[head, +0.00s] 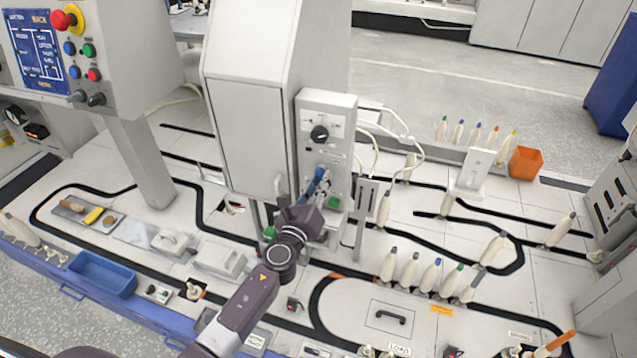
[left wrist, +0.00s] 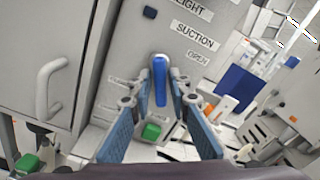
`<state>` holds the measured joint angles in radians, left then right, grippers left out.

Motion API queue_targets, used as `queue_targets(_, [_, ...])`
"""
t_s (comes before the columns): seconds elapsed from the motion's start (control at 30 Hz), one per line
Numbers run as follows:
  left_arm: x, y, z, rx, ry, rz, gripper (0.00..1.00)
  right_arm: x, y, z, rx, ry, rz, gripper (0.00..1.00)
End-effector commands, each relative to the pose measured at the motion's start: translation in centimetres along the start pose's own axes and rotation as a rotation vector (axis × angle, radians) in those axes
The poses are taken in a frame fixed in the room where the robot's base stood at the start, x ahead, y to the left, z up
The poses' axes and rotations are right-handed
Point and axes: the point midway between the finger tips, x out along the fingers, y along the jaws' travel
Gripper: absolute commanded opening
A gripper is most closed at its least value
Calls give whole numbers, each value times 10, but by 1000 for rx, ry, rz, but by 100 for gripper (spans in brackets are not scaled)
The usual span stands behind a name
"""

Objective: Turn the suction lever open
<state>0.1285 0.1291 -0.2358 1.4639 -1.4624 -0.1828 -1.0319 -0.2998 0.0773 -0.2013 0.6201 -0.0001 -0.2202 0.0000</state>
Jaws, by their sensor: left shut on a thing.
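The blue suction lever (left wrist: 160,82) is in the middle of the left wrist view, upright in that picture on a grey panel (left wrist: 130,50). The label SUCTION is above right of it and OPEN is to its right. A label at its left is too blurred to read. My left gripper (left wrist: 161,100) has its fingertips on both sides of the lever and is shut on it. In the head view the left gripper (head: 317,190) is at the lower front of the grey control box (head: 326,110), with a bit of blue showing there. My right gripper is not in view.
A green button (left wrist: 151,131) is just below the lever, between the fingers. A cabinet with a handle (left wrist: 48,88) is at the left. In the head view, bobbins (head: 410,270) stand on the table at right, and a blue tray (head: 103,272) is at left.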

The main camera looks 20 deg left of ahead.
Motion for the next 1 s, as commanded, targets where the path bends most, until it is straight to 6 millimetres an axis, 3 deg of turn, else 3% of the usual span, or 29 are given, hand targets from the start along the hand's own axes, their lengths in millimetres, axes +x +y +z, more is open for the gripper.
queue_targets(1.0, [1,-11,11,-917,-10,1,0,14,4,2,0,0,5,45])
